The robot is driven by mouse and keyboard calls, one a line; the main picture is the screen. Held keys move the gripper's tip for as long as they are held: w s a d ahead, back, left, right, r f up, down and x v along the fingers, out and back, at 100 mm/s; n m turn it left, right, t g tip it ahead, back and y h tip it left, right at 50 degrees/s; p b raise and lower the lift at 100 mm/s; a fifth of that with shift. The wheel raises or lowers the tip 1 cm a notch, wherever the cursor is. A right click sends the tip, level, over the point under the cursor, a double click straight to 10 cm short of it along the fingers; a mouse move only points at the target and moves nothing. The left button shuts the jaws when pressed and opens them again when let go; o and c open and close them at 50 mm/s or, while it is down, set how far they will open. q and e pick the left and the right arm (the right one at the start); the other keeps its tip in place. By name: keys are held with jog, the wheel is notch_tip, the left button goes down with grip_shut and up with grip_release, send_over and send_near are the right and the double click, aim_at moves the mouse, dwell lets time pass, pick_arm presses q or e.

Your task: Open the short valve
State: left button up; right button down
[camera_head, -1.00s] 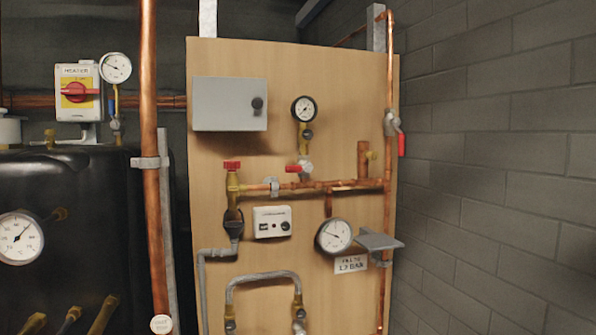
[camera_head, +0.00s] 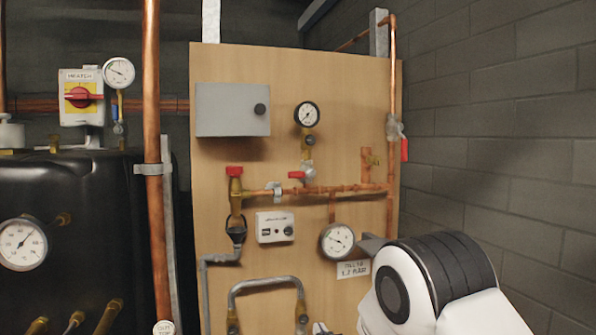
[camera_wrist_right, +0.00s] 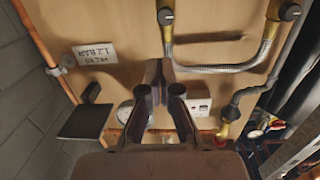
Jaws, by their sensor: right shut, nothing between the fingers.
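Several red-handled valves are on the wooden board. One with a small red lever (camera_head: 297,174) sits below the upper gauge, and one with a red top (camera_head: 235,171) is left of it. Another with a hanging red lever (camera_head: 404,149) is on the right-hand copper pipe. I cannot tell by name which is the short one. My right gripper shows in the right wrist view (camera_wrist_right: 159,72), shut and empty, in front of the board. In the head view my right arm fills the lower right and its fingers are not clear. My left gripper is out of view.
A grey box (camera_head: 232,109), a white control box (camera_head: 274,227) and a lower gauge (camera_head: 337,240) are on the board. A braided hose (camera_head: 265,283) loops low down. A vertical copper pipe (camera_head: 153,120) and a black tank (camera_head: 85,195) stand left. A brick wall (camera_head: 500,130) bounds the right.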

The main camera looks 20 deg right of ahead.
notch_tip(320, 180, up, 24)
jog(key=a+t, duration=0.3)
jog(key=t, duration=0.2)
notch_tip(320, 180, up, 16)
jog(key=n+t+y+p, duration=0.1)
jog(key=t+p, duration=0.1)
jog(key=p, duration=0.5)
send_over(298, 173)
jog(key=s, duration=0.3)
jog(key=f, duration=0.1)
jog(key=w+f+p, duration=0.1)
jog(key=f, duration=0.2)
jog(key=shift+w+a+f+p, duration=0.1)
jog(key=shift+w+a+p, duration=0.15)
jog(key=shift+p, duration=0.1)
jog(key=shift+s, duration=0.1)
jog(key=shift+f+n+y+b, duration=0.15)
jog(key=shift+n+y+b, duration=0.4)
jog(key=shift+n, duration=0.15)
